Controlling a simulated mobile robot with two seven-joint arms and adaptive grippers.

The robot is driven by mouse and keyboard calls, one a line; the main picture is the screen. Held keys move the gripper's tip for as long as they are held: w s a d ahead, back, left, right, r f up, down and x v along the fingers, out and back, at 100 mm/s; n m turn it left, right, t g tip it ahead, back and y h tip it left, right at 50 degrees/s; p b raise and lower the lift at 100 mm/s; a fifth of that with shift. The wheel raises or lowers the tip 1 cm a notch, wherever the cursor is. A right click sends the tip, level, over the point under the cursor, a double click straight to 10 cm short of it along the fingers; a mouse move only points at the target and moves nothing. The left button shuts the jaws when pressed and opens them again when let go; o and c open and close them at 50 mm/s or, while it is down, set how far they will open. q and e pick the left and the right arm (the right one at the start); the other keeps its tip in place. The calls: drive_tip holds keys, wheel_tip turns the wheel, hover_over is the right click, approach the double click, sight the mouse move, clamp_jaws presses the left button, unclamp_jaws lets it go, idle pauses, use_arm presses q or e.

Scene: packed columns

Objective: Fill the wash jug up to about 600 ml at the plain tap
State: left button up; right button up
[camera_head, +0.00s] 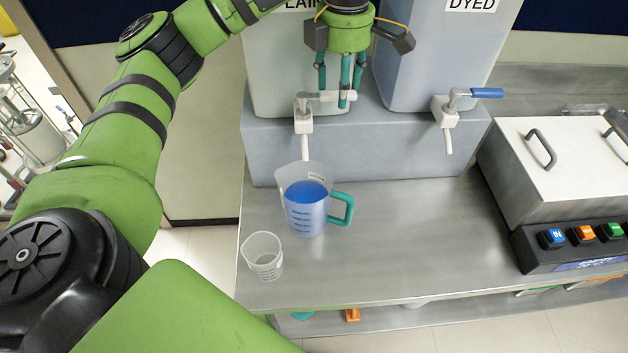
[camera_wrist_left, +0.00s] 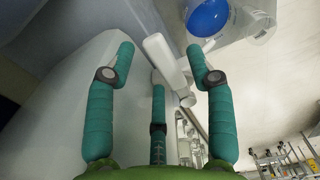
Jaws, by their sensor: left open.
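The wash jug (camera_head: 300,218), clear with a teal handle (camera_head: 341,208), stands upright on the steel bench below the plain tap's spout (camera_head: 305,147). Blue liquid (camera_head: 306,192) shows in it; I cannot read its level. The jug's blue contents also show in the left wrist view (camera_wrist_left: 209,17). The plain tap (camera_head: 303,122) has a white lever pointing right. My left gripper (camera_head: 338,95) is open, pointing down with its teal fingers around the lever. In the left wrist view the lever (camera_wrist_left: 163,57) lies between the open fingers (camera_wrist_left: 157,62). Contact is unclear. My right gripper is not in view.
A small clear beaker (camera_head: 263,262) stands left of the jug near the bench's front edge. The dyed tank (camera_head: 425,60) with its blue-levered tap (camera_head: 447,110) is to the right. A lidded steel bath (camera_head: 555,165) with coloured buttons is at far right. The bench middle (camera_head: 400,240) is clear.

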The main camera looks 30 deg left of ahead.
use_arm(q)
drive_tip(key=shift+r+p, duration=2.65)
drive_tip(key=shift+r, duration=0.9)
drive_tip(key=shift+f, duration=0.1)
